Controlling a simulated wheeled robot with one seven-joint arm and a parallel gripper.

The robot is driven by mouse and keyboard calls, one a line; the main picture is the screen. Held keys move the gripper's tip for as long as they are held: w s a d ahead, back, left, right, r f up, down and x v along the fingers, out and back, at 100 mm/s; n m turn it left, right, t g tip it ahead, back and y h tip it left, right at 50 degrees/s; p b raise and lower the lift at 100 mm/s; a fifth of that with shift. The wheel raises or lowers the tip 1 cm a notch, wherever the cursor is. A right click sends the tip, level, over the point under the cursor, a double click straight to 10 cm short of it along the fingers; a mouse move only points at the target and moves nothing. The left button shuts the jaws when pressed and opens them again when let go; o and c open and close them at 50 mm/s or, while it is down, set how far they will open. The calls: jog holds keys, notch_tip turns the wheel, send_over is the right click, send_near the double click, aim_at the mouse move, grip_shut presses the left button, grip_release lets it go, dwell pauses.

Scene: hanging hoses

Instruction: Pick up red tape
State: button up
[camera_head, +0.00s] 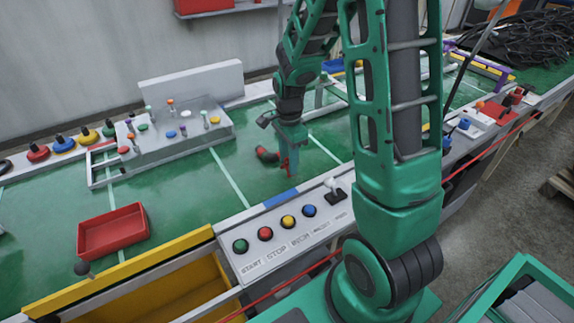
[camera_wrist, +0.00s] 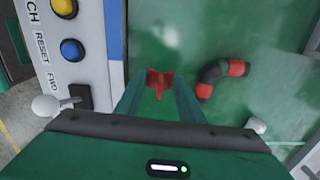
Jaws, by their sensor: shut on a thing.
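A small red piece, seemingly the red tape (camera_wrist: 159,78), is between my gripper's fingertips (camera_wrist: 158,92) in the wrist view. My gripper is shut on it, pointing down over the green table. In the head view my gripper (camera_head: 287,160) is behind the button panel, with the red tape (camera_head: 285,166) showing as a small red bit at its tip. I cannot tell whether the tape touches the table. The fingers hide part of it.
A red and black bent hose piece (camera_wrist: 212,76) lies close beside my gripper. The button panel (camera_head: 290,230) stands in front. A red tray (camera_head: 112,231) is at left, and a grey fixture with pegs (camera_head: 170,145) is behind. Green table between them is clear.

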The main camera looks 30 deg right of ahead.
notch_tip(320, 180, up, 2)
jog(key=shift+r, duration=0.1)
jog(key=s+a+r, duration=0.1)
jog(key=a+r, duration=0.5)
jog(key=a, duration=0.5)
jog(key=shift+s+a+r, duration=0.25)
jog(key=shift+s+r, duration=0.15)
jog(key=o, duration=0.4)
jog(key=c, duration=0.4)
jog(key=shift+c, duration=0.2)
